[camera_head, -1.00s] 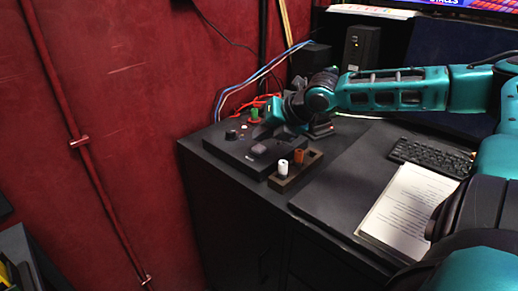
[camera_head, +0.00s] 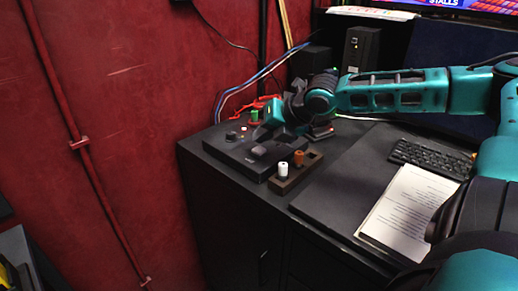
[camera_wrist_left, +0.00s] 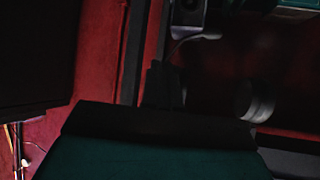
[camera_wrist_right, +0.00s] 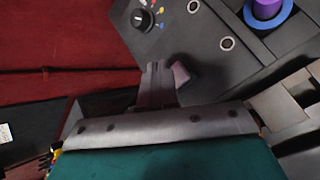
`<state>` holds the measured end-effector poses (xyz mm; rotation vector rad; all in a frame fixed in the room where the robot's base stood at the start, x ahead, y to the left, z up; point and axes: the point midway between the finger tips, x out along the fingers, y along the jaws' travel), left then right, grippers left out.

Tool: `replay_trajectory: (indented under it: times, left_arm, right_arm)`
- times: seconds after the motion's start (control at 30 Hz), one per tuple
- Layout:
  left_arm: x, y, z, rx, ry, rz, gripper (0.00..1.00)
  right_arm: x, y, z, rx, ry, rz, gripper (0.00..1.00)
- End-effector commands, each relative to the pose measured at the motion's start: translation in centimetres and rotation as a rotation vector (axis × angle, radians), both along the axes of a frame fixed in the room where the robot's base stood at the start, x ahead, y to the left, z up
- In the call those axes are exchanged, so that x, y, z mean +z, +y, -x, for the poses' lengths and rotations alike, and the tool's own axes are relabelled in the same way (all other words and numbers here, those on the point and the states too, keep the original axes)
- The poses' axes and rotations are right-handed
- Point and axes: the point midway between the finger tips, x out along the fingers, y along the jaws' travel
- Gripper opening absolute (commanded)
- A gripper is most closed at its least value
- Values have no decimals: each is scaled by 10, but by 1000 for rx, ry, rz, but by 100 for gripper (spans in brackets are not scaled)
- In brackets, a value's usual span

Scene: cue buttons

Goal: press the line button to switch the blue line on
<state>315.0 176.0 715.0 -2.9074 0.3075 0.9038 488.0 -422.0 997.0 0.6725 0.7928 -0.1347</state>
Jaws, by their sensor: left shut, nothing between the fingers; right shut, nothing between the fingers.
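A black control box (camera_head: 228,150) lies at the cabinet's left. It has a dark round knob (camera_head: 231,136), a dark grey raised cap (camera_head: 258,152) near its front and small red marks; I cannot read which control is the line button. My right gripper (camera_head: 263,133) is shut and empty, over the box's back right part, apart from the grey cap. In the right wrist view, my right fingers (camera_wrist_right: 158,85) show beside a pinkish grey block; a knob (camera_wrist_right: 143,20) with coloured dots lies beyond. My left gripper (camera_wrist_left: 163,85) is shut and empty in the left wrist view.
A dark tray (camera_head: 296,175) with a white peg (camera_head: 282,169) and an orange peg (camera_head: 299,158) stands right of the box. A green peg (camera_head: 254,116) and red cables are behind. A keyboard (camera_head: 430,158) and a paper sheet (camera_head: 402,212) lie to the right.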

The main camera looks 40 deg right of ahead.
Motion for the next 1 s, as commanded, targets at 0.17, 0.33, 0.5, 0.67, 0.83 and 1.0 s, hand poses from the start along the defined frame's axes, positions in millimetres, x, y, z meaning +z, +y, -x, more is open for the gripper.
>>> replay_trajectory:
  times: [0.17,0.33,0.5,0.67,0.83,1.0]
  left_arm:
    - [0,0,0,1,1,-1,0]
    - [0,1,0,1,2,-1,0]
    - [-1,1,0,2,2,-2,0]
    - [-1,1,0,2,2,-2,0]
    - [-4,1,0,2,2,-2,0]
    - [-7,1,0,2,2,-2,0]
  right_arm:
    - [0,0,0,0,0,0,0]
    - [0,0,0,0,0,0,0]
    - [0,0,0,0,0,0,0]
    - [0,0,0,0,0,0,0]
    - [-5,0,0,0,1,0,0]
    - [-10,0,0,0,0,1,0]
